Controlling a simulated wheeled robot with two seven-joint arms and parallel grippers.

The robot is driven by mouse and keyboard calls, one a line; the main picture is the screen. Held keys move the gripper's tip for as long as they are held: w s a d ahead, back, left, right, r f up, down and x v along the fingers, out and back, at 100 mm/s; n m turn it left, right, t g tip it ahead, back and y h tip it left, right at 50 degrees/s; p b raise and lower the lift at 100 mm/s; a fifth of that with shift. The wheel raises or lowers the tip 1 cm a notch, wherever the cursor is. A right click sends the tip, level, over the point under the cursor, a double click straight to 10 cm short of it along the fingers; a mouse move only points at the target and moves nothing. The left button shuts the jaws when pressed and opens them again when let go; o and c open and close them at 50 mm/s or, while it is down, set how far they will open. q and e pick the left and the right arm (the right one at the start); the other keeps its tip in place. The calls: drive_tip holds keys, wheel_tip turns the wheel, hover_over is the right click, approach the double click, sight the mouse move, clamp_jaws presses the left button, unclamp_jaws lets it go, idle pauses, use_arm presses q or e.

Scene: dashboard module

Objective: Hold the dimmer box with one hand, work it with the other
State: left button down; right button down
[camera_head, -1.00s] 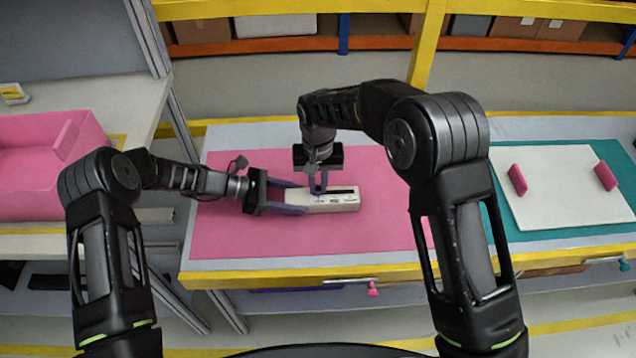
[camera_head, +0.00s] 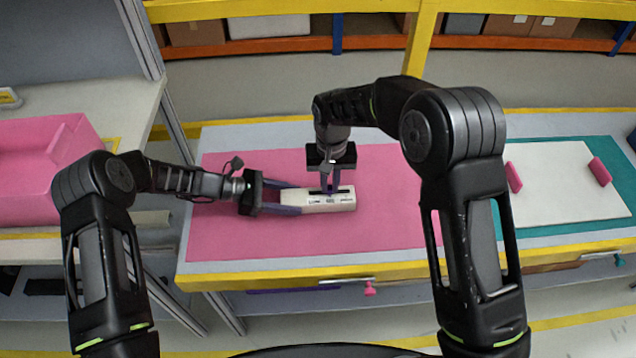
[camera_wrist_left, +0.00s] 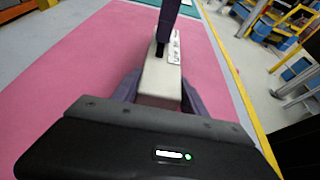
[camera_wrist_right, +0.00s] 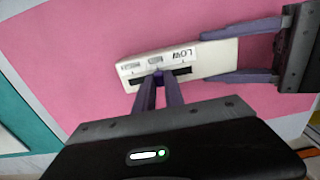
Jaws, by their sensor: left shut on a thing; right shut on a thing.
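The dimmer box (camera_head: 318,201) is a long cream box with a dark slot and a row of labels. It lies along the pink mat and shows in both wrist views (camera_wrist_left: 160,80) (camera_wrist_right: 218,62). My left gripper (camera_head: 292,201) is shut on its left end, one finger along each long side. My right gripper (camera_head: 330,187) points down, its fingers shut together at the slot (camera_wrist_right: 180,72), near the middle label. The slider part between these fingertips is hidden. In the right wrist view "LOW" is readable nearest my left gripper; the other labels are too small to read surely.
The pink mat (camera_head: 400,225) has free room around the box. A white board (camera_head: 560,190) with two pink handles lies on a teal mat at right. A pink bin (camera_head: 40,150) stands on the left table. A pink knob (camera_head: 370,289) hangs at the table's front edge.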

sight(329, 187)
drive_tip(key=c, duration=1.4)
unclamp_jaws()
wheel_tip(329, 187, up, 12)
use_arm(q)
drive_tip(key=c, duration=0.5)
unclamp_jaws()
drive_tip(key=shift+a, duration=0.1)
